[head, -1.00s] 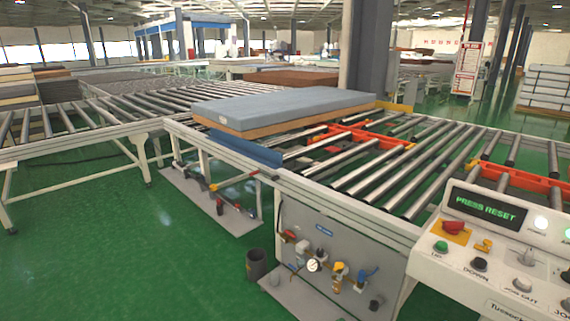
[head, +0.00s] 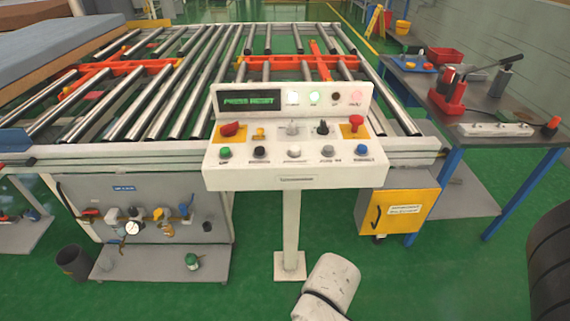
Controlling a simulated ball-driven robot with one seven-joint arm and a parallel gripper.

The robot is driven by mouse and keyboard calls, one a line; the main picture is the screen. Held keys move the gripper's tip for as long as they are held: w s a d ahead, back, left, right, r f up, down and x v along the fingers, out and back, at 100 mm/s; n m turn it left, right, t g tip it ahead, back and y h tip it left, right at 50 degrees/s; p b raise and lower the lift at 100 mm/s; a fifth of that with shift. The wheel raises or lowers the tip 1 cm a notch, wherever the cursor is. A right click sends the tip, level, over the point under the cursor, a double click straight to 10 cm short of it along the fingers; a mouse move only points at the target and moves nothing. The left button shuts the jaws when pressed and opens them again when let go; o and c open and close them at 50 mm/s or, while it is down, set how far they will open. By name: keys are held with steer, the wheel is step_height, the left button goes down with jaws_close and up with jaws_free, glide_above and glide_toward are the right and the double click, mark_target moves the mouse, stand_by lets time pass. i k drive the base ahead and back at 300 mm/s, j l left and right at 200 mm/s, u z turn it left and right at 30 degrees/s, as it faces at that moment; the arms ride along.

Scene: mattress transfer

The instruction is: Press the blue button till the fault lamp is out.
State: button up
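The control panel (head: 285,178) stands on a white post in the middle of the head view. Its blue button (head: 361,149) is at the right end of the front button row. The fault lamp seems to be the rightmost lamp (head: 356,97) in the row beside the display; it glows red-pink, its label too small to read. The display (head: 251,103) reads "PRESS RESET" in green. White and green lamps to its left are lit. A white part of my arm shows at the bottom centre, below the panel. My gripper is not in view.
Red mushroom buttons (head: 353,124) and knobs sit behind the front button row. A roller conveyor (head: 160,95) lies behind the panel. A workbench (head: 473,112) with tools stands right. A yellow box (head: 405,212) is below the panel's right side. Green floor is clear in front.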

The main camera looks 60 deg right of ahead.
mark_target(362, 148)
steer(key=z, duration=1.1)
